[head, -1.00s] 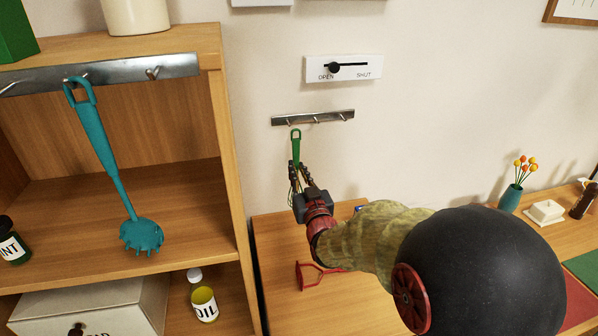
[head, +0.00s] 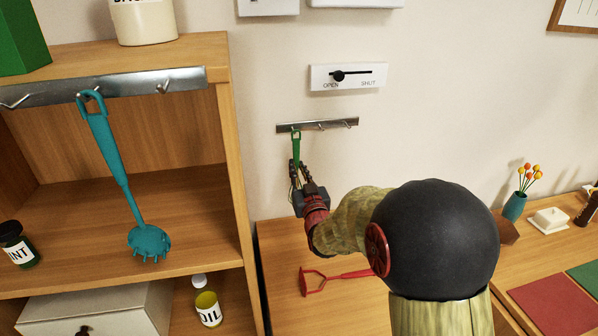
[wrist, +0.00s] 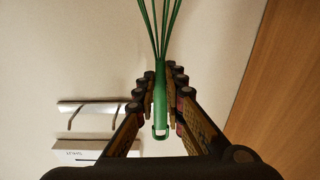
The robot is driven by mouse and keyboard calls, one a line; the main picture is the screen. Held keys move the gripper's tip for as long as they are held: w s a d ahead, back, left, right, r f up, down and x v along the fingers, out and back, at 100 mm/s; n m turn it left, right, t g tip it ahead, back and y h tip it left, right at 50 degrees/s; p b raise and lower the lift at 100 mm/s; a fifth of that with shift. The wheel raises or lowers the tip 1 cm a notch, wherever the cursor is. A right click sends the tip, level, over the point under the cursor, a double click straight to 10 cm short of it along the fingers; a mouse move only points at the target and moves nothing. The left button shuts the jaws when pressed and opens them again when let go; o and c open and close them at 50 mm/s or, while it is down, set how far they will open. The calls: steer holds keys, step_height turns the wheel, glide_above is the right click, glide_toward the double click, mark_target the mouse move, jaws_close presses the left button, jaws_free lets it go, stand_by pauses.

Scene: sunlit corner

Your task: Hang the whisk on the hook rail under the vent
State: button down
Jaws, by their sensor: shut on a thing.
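The green whisk (head: 296,147) is held upright, loop up, with my gripper (head: 302,178) shut on its handle. Its wires show at the top of the wrist view, where my gripper (wrist: 160,90) grips the green handle (wrist: 160,88) from both sides. The metal hook rail (head: 335,124) is on the wall below the OPEN/SHUT slider plate (head: 348,77). The whisk's loop overlaps the rail's left hook in the head view; I cannot tell whether it is on the hook. In the wrist view the rail (wrist: 95,108) lies left of the loop.
A wooden shelf (head: 236,150) stands close on the left, with another rail (head: 130,84) holding a teal utensil (head: 118,175). A red utensil (head: 340,275) lies on the table (head: 290,305) below my arm.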

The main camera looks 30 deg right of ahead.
steer(key=shift+x, duration=1)
steer(key=shift+w+d+f+b, duration=0.2)
steer(key=shift+w+f+b, duration=0.45)
steer(key=shift+b, duration=0.3)
